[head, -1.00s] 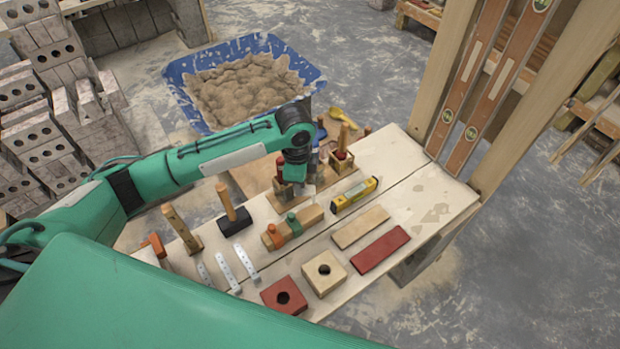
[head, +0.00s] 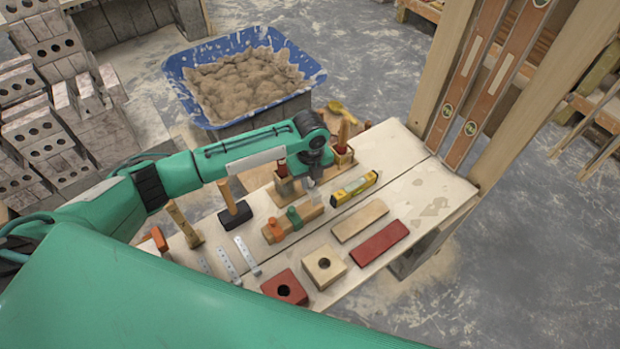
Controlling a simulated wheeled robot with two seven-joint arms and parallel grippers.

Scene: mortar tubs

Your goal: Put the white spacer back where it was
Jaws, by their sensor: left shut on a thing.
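My left gripper (head: 314,177) hangs over the bench, just behind the right end of a wooden rail (head: 311,212). It is shut on a small white piece, the white spacer (head: 311,184), which shows only partly below the fingers. I cannot tell whether the spacer touches anything below it. An orange spacer (head: 275,230) and a green spacer (head: 294,217) sit on the rail, to the left of the held one. The right end of the rail is bare. My right gripper is not in view.
The bench (head: 408,185) also holds a yellow level (head: 355,188), a black-headed mallet (head: 234,214), a tan strip (head: 360,221), a red strip (head: 379,243), holed red (head: 285,288) and tan (head: 324,268) blocks and metal straps. A wooden holder (head: 342,158) stands behind. A blue tub (head: 183,67) lies beyond.

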